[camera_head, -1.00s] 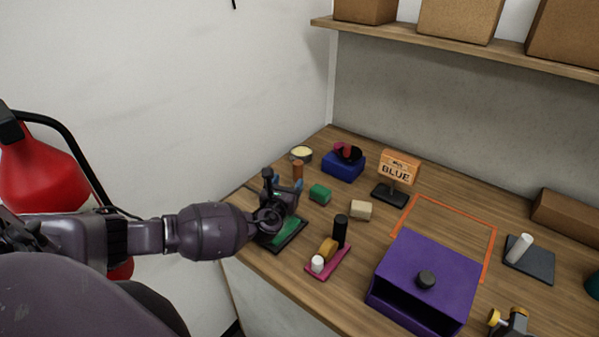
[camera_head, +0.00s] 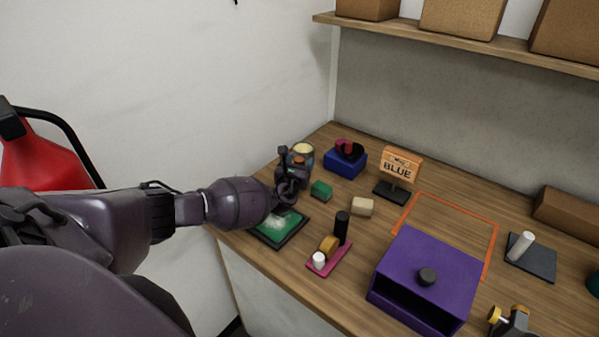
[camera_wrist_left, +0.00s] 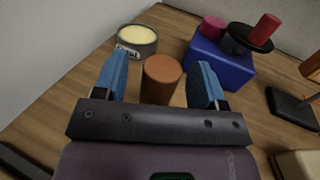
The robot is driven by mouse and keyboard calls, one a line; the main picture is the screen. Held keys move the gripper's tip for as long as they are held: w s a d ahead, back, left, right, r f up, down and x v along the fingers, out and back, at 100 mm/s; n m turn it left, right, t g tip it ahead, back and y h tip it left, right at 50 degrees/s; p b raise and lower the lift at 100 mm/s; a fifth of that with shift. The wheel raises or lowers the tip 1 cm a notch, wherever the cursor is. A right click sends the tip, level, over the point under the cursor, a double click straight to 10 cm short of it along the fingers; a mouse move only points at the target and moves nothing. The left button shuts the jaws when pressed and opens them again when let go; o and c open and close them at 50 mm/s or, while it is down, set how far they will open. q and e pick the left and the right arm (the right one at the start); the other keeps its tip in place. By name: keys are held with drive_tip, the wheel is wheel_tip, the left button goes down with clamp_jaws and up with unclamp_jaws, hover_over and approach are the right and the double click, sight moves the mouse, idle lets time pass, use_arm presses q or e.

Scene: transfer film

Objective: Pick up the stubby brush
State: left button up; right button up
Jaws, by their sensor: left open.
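An upright orange-brown cylinder (camera_wrist_left: 160,82), which looks like the stubby brush's handle, stands on the wooden table at the back left. No bristles can be made out. My left gripper (camera_head: 296,163) is open, and in the left wrist view its two blue fingers (camera_wrist_left: 162,62) stand on either side of the cylinder, with visible gaps. In the head view the gripper partly covers the cylinder. My right gripper is not in view.
A tin with pale yellow contents (camera_wrist_left: 137,39) stands just behind. A blue block (camera_wrist_left: 220,62) with a black and red piece is to the right. A green block (camera_head: 321,190), a beige block (camera_head: 362,206) and a green-topped tray (camera_head: 279,229) lie nearer. The purple box (camera_head: 430,267) is farther right.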

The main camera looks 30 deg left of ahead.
use_arm(q)
drive_tip(key=shift+w, duration=0.25)
drive_tip(key=shift+a, duration=0.1)
drive_tip(key=c, duration=1)
drive_tip(key=shift+c, duration=0.2)
